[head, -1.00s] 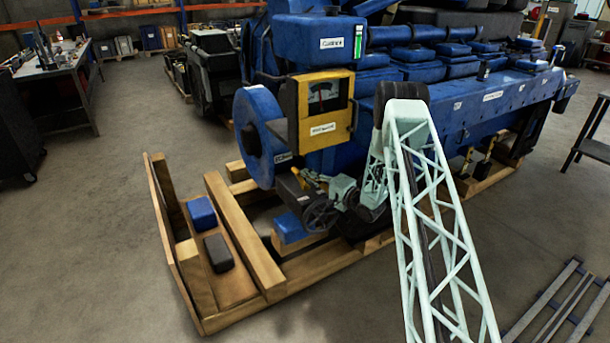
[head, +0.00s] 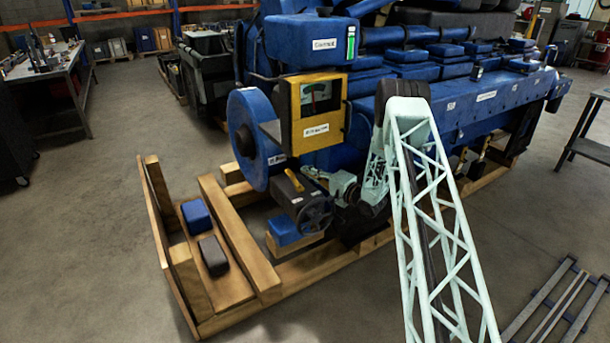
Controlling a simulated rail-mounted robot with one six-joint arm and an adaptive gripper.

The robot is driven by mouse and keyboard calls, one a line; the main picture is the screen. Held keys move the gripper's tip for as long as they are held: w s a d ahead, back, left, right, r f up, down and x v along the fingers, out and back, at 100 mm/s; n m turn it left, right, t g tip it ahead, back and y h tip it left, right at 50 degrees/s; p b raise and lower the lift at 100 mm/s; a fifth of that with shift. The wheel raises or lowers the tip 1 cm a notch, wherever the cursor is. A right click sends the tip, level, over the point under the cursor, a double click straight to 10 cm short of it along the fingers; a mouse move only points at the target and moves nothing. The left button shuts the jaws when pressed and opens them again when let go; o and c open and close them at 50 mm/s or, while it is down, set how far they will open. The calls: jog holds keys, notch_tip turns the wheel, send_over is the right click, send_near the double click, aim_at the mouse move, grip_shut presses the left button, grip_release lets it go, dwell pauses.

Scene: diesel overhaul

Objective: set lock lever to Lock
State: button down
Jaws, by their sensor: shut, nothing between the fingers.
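A short yellow lever (head: 293,180) sits on top of a dark box (head: 288,194) with a black handwheel (head: 315,215), low at the near end of the blue engine. I take it to be the lock lever; no Lock mark is readable. The lever slants from upper left to lower right. My gripper (head: 309,172) is shut and empty, just right of the lever. It looks apart from it, though the fingertips are small and contact is hard to judge.
A yellow gauge box (head: 318,112) and a blue wheel (head: 247,150) stand close above and behind the lever. The wooden cradle (head: 240,245) holds a blue block (head: 196,217) and a dark block (head: 213,256). The floor at left is clear.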

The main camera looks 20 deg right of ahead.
jog(key=r+p+v, duration=0.1)
jog(key=v, duration=0.9)
jog(key=shift+d, duration=0.2)
jog(key=shift+r, duration=0.1)
dwell(0.4)
